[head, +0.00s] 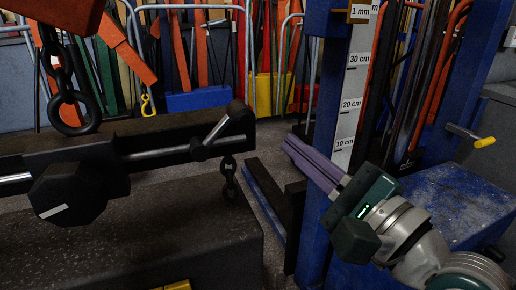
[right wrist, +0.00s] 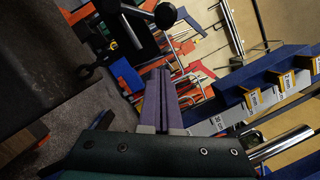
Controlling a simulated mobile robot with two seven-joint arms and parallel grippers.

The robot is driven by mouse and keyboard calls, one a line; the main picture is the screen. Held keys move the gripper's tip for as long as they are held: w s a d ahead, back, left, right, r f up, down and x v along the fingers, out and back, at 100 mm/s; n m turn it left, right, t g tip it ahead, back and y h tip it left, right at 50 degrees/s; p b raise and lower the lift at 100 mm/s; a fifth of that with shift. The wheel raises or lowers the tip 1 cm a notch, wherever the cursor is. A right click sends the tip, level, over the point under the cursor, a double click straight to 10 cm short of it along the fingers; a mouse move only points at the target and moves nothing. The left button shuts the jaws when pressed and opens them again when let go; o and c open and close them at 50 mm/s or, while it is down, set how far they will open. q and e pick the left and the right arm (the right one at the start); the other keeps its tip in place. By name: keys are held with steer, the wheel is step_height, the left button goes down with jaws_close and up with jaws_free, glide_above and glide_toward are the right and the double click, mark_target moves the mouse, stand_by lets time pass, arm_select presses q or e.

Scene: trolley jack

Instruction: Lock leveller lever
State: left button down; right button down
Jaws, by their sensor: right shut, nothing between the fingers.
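A black leveller beam (head: 150,138) with a chrome rod spans the left half of the head view. At its right end a short chrome lever (head: 217,128) tilts up to a black knob (head: 240,112). In the right wrist view a black knob (right wrist: 165,15) and bar show at the top. My right gripper (head: 287,143) has purple fingers closed together and empty. Its tips are right of the beam's end and lower than the knob, apart from it. The fingers also show in the right wrist view (right wrist: 161,74). My left gripper is not in view.
A blue post with a height scale (head: 353,90) stands behind my right gripper, with a blue base (head: 450,200) and a yellow-tipped crank (head: 484,142). A chain with a ring (head: 75,110) hangs at left. A dark speckled block (head: 130,240) lies below the beam.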

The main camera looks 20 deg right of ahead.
steer(key=a+r+p, duration=0.1)
steer(key=a, duration=0.1)
steer(key=w+a+r, duration=0.1)
steer(key=shift+w+a+r+p, duration=0.2)
steer(key=shift+a+p, duration=0.15)
steer(key=shift+p, duration=0.05)
steer(key=shift+r, duration=0.1)
steer(key=shift+a+r+n+p, duration=0.1)
steer(key=shift+r+n+p, duration=0.15)
steer(key=shift+n+p, duration=0.3)
steer(key=shift+r, duration=0.1)
